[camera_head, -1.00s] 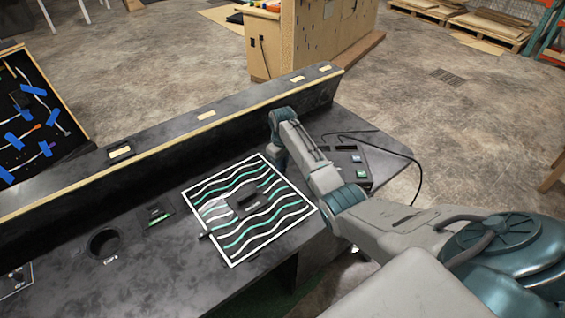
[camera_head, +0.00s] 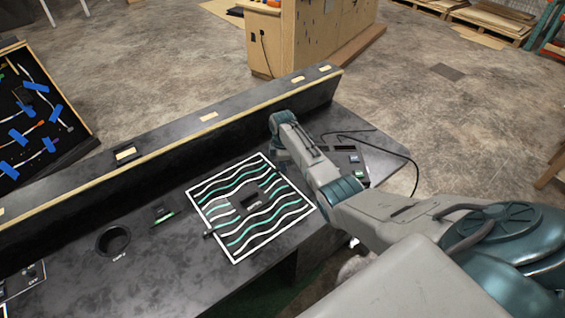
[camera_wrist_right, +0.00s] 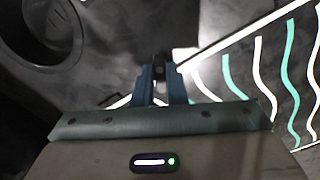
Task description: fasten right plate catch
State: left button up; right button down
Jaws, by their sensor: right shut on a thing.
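The plate (camera_head: 262,237) is a black square with a white border and wavy white and green stripes, lying on the dark console. A small dark catch (camera_head: 208,232) sits at its left edge. In the right wrist view, my right gripper (camera_wrist_right: 160,75) is shut on a small dark piece (camera_wrist_right: 161,60), seemingly the right catch, beside the plate's white border (camera_wrist_right: 240,38). How far the catch is turned cannot be told. My left gripper is out of view.
The console has a raised back ledge (camera_head: 190,133) behind the plate. A round cup hole (camera_head: 112,240) is at the left, and a button panel (camera_head: 352,160) is right of my arm. A loose cable (camera_head: 413,170) curves over the right end.

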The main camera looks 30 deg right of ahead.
jog(key=n+p, duration=0.1)
jog(key=n, duration=0.4)
jog(key=shift+n, duration=0.4)
dwell(0.4)
jog(key=c, duration=1.5)
grip_release()
jog(key=shift+o, duration=0.2)
notch_tip(320, 180, up, 11)
jog(key=b, duration=0.1)
jog(key=shift+b, duration=0.35)
jog(key=shift+s+f, duration=0.1)
jog(key=shift+f, duration=0.05)
